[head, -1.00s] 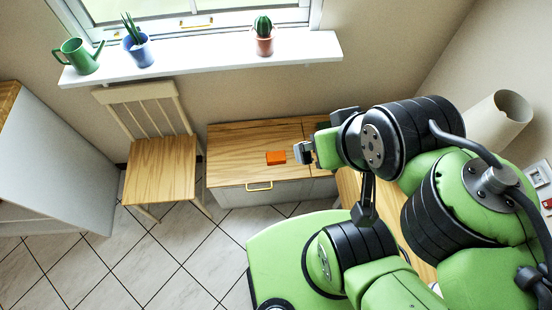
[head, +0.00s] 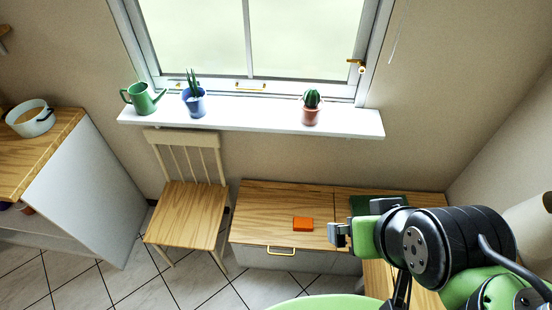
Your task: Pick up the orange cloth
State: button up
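The orange cloth (head: 303,224) looks like a small folded block. It lies flat on the wooden top of a low cabinet (head: 265,205), near the front edge and above the gold drawer handle. My gripper (head: 358,220) is just right of the cloth in the picture. Its two grey fingers stand apart with nothing visible between them. The nearer finger shows a small gap from the cloth; its height above the top is hard to tell. My wrist and arm hide the right part of the cabinet.
A wooden chair (head: 187,213) stands left of the cabinet. A dark green flat thing (head: 360,203) lies behind my gripper, partly hidden. The window sill (head: 250,117) holds a watering can (head: 143,99), a blue-potted plant (head: 194,103) and a cactus (head: 311,109). A pot (head: 30,119) stands far left.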

aim_at(299, 224)
jog(key=i+j+u, duration=0.1)
jog(key=i+u, duration=0.2)
jog(key=u, duration=0.15)
jog(key=i+u, duration=0.25)
jog(key=u, duration=0.2)
